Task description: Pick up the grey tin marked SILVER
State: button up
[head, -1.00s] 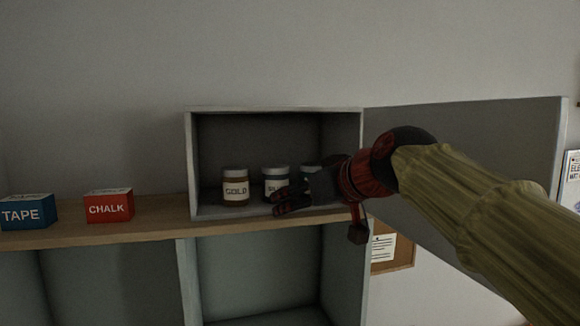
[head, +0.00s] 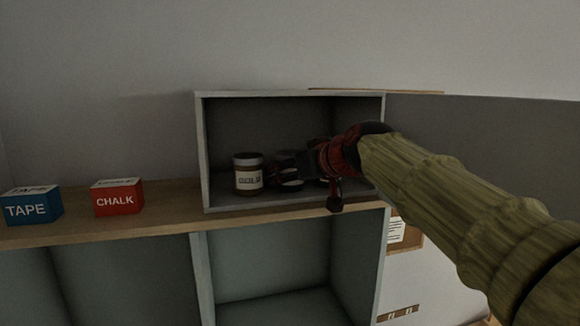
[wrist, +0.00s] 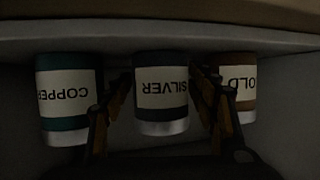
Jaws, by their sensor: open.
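The tin marked SILVER (wrist: 161,92) is dark blue-grey with a pale label and a grey lid, and shows upside down in the middle of the wrist view. My gripper (wrist: 164,82) is open, with one finger on each side of this tin; I cannot tell whether either finger touches it. In the head view my gripper (head: 288,168) is inside the open cabinet and hides most of the SILVER tin.
The brownish GOLD tin (head: 248,174) stands close beside my gripper, and the COPPER tin (wrist: 68,98) is on the other side. The cabinet (head: 203,150) has walls close around. TAPE (head: 33,206) and CHALK (head: 117,197) boxes sit on the shelf to the left.

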jog(key=shift+w+a, duration=0.1)
jog(key=shift+w, duration=0.05)
jog(key=shift+s+r, duration=0.1)
jog(key=shift+s, duration=0.15)
jog(key=shift+c, duration=0.6)
jog(key=shift+w, duration=0.15)
jog(key=c, duration=1)
